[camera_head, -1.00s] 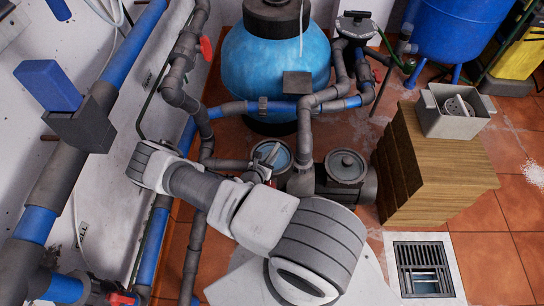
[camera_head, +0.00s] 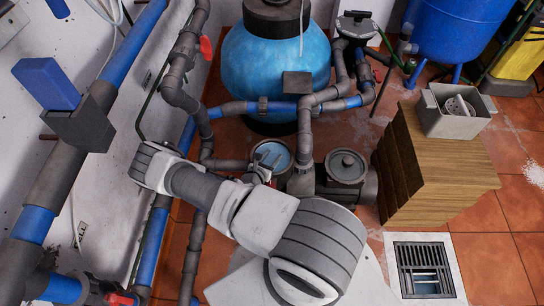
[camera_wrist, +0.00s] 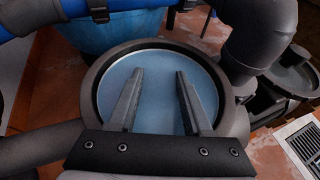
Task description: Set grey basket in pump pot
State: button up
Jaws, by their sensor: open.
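The pump pot (camera_head: 290,153) is a round, dark-rimmed opening with a pale blue inside, among the pipes left of the lidded pump housing. In the wrist view the pot (camera_wrist: 100,62) fills the middle. My gripper (camera_wrist: 159,72) is open, with its two fingers apart over the pot's opening and nothing between them. In the head view my gripper (camera_head: 268,160) is partly hidden by my arm at the pot. How far the fingertips are above or inside the pot I cannot tell. The grey basket (camera_head: 458,105), small and pale with holes, sits in the bin on the wooden cabinet.
The grey bin (camera_head: 445,127) stands on the wooden cabinet (camera_head: 440,180) at the right. A lidded pump housing (camera_head: 346,165) is right of the pot. A blue tank (camera_head: 275,60) and pipes (camera_head: 325,98) stand behind. A floor drain (camera_head: 424,268) lies at lower right.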

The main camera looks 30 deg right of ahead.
jog(key=shift+r, duration=0.25)
jog(key=shift+r+p, duration=0.45)
jog(key=shift+r, duration=0.1)
jog(key=p+v, duration=0.3)
jog(key=v, duration=0.9)
jog(key=shift+f, duration=0.2)
jog(key=shift+s, duration=0.1)
